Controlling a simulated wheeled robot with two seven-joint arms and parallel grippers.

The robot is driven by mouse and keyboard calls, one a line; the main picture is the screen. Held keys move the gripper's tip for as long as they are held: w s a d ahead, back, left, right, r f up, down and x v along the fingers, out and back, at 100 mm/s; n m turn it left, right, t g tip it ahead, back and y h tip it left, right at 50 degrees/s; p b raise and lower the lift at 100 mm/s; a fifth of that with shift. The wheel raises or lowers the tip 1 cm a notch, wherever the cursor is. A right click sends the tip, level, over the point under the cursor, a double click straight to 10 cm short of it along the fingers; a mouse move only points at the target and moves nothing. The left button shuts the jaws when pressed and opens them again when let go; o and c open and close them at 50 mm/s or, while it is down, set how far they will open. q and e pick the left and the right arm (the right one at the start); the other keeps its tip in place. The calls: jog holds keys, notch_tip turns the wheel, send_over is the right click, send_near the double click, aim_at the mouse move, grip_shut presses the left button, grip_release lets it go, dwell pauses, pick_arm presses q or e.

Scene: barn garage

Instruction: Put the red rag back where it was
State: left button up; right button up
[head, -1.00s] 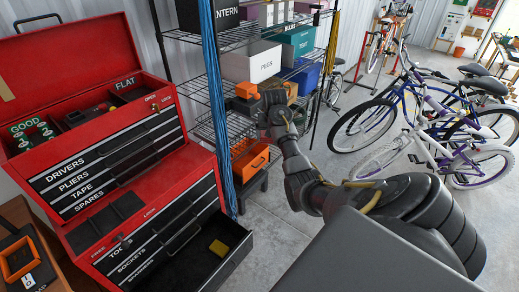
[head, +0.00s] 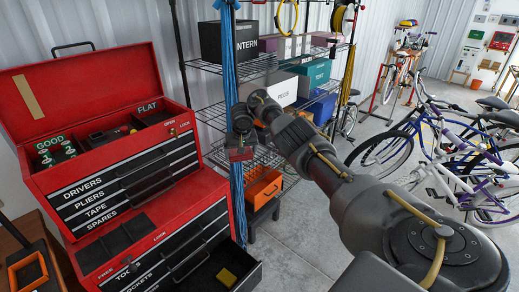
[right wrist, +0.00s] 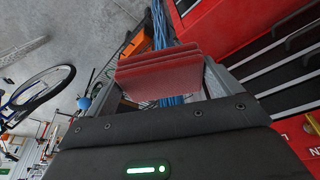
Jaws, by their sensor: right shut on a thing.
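The red rag (head: 239,154) is a folded dark red cloth in front of the wire shelves, to the right of the red tool chest. My right gripper (head: 240,140) is shut on it and holds it in the air, by the hanging blue cords. In the right wrist view the rag (right wrist: 160,75) spans the space between the finger ends, its folded layers showing. My left gripper is not in view.
The red tool chest (head: 105,195) stands at the left with its lid up. An orange bin (head: 262,187) sits low on the wire rack (head: 208,68). Bicycles (head: 465,160) stand at the right, with bare floor between.

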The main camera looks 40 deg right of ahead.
jog(key=s+a+f+n, duration=0.1)
jog(key=s+a, duration=0.3)
jog(key=a, duration=0.4)
jog(key=s+a+f+n, duration=0.1)
jog(key=s+a, duration=0.4)
jog(key=a, duration=0.3)
jog(key=s+a+r+n+y, duration=0.25)
jog(key=a+r+n, duration=0.2)
jog(key=a, duration=0.35)
jog(key=s+a+r+n+y, duration=0.1)
jog(key=s+a+r+n, duration=0.35)
jog(key=a, duration=0.35)
jog(key=s+d+f+n+g+b, duration=0.1)
jog(key=s+d+f+n+b, duration=0.15)
jog(key=s, duration=0.25)
jog(key=s+d+f+n+b, duration=0.1)
jog(key=s+f+n+b, duration=0.2)
jog(key=s+f, duration=0.15)
notch_tip(320, 180, down, 9)
jog(key=b, duration=0.9)
jog(key=shift+s+y, duration=0.2)
jog(key=shift+y, duration=0.15)
